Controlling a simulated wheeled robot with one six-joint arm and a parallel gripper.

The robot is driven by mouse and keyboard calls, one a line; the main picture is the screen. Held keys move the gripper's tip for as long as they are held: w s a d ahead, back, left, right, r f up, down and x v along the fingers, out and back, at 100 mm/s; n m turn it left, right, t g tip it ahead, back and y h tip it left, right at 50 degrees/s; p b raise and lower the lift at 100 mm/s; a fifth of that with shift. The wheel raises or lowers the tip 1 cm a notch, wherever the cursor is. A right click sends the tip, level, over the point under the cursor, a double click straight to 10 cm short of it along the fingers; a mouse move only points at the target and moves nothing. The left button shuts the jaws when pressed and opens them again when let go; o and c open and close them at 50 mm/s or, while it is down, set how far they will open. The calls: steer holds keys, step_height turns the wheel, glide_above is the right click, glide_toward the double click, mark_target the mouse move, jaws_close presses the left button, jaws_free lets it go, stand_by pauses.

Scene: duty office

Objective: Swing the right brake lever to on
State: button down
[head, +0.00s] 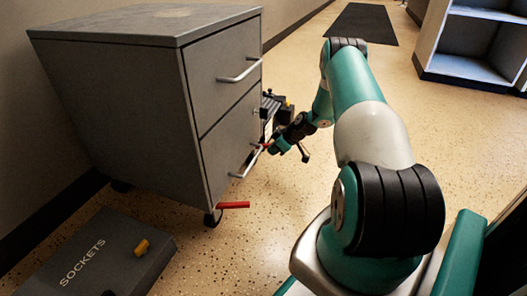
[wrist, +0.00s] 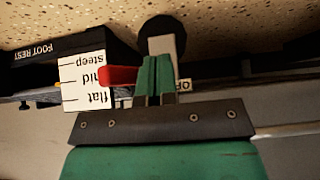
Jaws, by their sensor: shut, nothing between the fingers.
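The grey drawer cabinet (head: 150,70) stands on casters at the left of the head view. One red lever (head: 233,205) sticks out at its near lower front corner. A second red lever (wrist: 118,76), at the farther caster (wrist: 184,32), shows in the wrist view, and its tip is only a small red spot in the head view. My gripper (wrist: 155,75) is shut and empty, its green fingers right beside this lever. Whether they touch it I cannot tell.
A black foot rest (wrist: 60,50) with a white flat-mid-steep scale (wrist: 85,82) stands close to the far lever. Drawer handles (head: 240,71) jut from the cabinet front. A dark SOCKETS box (head: 90,250) lies at lower left.

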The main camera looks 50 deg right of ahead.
steer(key=s+d+r+p, duration=0.2)
steer(key=s+r+p, duration=0.4)
steer(key=s+p, duration=0.2)
steer(key=s, duration=0.2)
steer(key=shift+s+d+p, duration=0.35)
steer(key=shift+d+p, duration=0.05)
stand_by(0.8)
stand_by(0.5)
